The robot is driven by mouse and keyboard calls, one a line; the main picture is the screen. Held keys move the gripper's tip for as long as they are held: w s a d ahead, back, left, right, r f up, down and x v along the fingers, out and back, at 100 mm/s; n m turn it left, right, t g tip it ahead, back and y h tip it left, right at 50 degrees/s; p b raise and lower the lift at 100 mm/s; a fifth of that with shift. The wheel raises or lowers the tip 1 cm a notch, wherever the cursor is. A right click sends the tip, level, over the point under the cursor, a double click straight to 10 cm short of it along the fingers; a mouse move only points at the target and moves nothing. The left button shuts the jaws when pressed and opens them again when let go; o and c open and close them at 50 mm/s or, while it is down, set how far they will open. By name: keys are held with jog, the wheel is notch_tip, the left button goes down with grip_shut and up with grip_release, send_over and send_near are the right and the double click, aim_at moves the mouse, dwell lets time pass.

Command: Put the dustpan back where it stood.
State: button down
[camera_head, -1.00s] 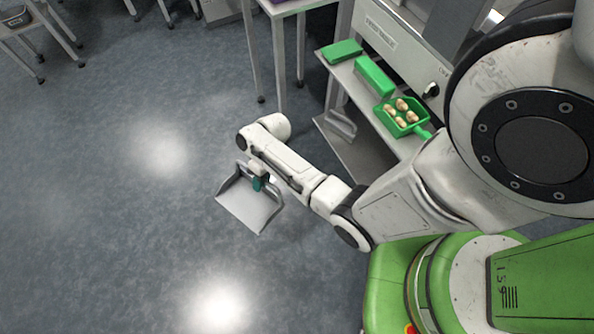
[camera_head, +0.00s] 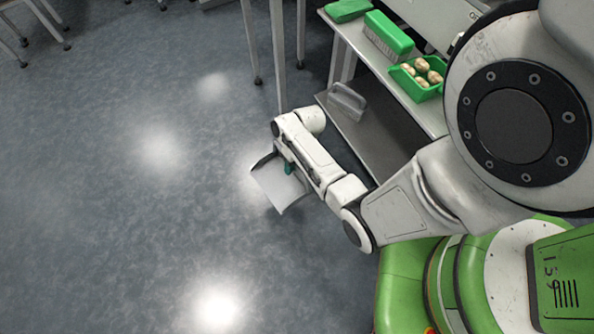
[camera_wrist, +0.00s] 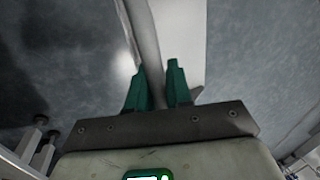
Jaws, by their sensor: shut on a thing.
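The light grey dustpan (camera_head: 277,184) hangs over the open floor, left of my arm in the head view. My gripper (camera_head: 288,167) is shut on its handle. In the wrist view the two green fingers of my gripper (camera_wrist: 158,85) close on the grey handle (camera_wrist: 143,32), and the pale pan (camera_wrist: 182,40) reaches up beyond them. The pan is tilted. My arm hides part of the handle in the head view.
Table legs (camera_head: 279,60) stand nearby.

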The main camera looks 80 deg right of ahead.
jog(key=s+d+f+m+b, duration=0.25)
jog(key=s+f+b, duration=0.25)
jog(key=f+b, duration=0.3)
jog(key=s+a+r+p, duration=0.1)
jog(key=s+a+p, duration=0.25)
jog(key=s, duration=0.25)
jog(key=s+a+r+p, duration=0.1)
jog(key=s+a+p, duration=0.1)
jog(key=s+p, duration=0.3)
jog(key=w+d+f+b, duration=0.6)
jog(key=w+f+b, duration=0.4)
jog(key=f+b, duration=0.3)
jog(key=shift+w+d+f+n, duration=0.15)
jog(key=shift+w+d+n, duration=0.1)
jog(key=shift+n, duration=0.2)
